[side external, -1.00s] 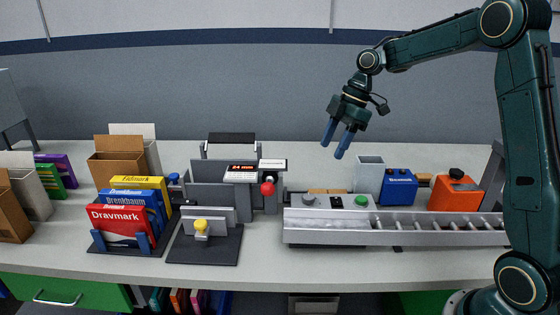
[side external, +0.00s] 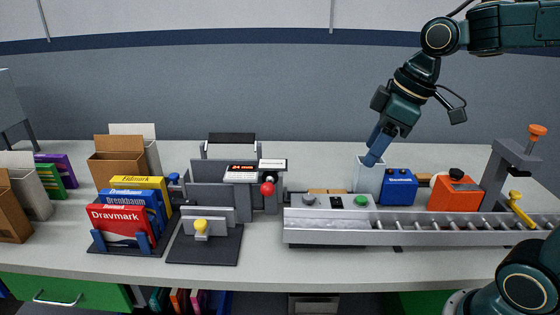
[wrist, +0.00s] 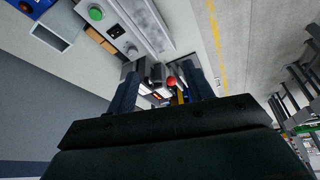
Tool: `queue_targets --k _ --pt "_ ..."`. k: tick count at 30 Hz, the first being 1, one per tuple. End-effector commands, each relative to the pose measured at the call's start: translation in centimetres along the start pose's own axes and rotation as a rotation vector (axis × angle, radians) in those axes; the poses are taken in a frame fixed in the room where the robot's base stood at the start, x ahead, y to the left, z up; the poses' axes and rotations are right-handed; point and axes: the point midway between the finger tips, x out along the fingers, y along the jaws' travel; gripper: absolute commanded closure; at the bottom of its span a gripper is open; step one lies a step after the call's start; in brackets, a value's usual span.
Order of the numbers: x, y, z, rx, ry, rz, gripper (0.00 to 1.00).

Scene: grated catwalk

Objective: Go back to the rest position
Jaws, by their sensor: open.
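My gripper (side external: 373,160) hangs in the air above the back of the table, in front of the grey wall in the side view. Its blue fingers point down and slightly left, near the top of a light grey open bin (side external: 369,178) in the picture. I cannot tell how far apart they are in depth. In the wrist view the two fingers of my gripper (wrist: 160,88) stand apart with nothing held between them. The rest position is not marked in any view.
A grey roller conveyor (side external: 420,228) runs along the right. Blue (side external: 398,187) and orange (side external: 455,191) units stand behind it, with a grey post (side external: 505,175) at right. A machine with a red knob (side external: 267,189) and a rack of boxes (side external: 125,226) stand left.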

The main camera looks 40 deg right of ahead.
Motion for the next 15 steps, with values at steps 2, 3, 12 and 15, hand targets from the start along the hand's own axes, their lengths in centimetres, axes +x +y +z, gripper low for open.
queue_targets --k 2,3,12,15 --pt "-0.6 -1.2 1.2 0.052 0.013 0.024 0.48" --pt "-0.9 -1.7 1.8 0.081 0.018 0.035 0.48" --pt "-1.8 -4.5 6.8 0.298 0.074 0.110 0.48" --pt "-1.9 -5.1 8.2 0.361 0.094 0.127 0.48"
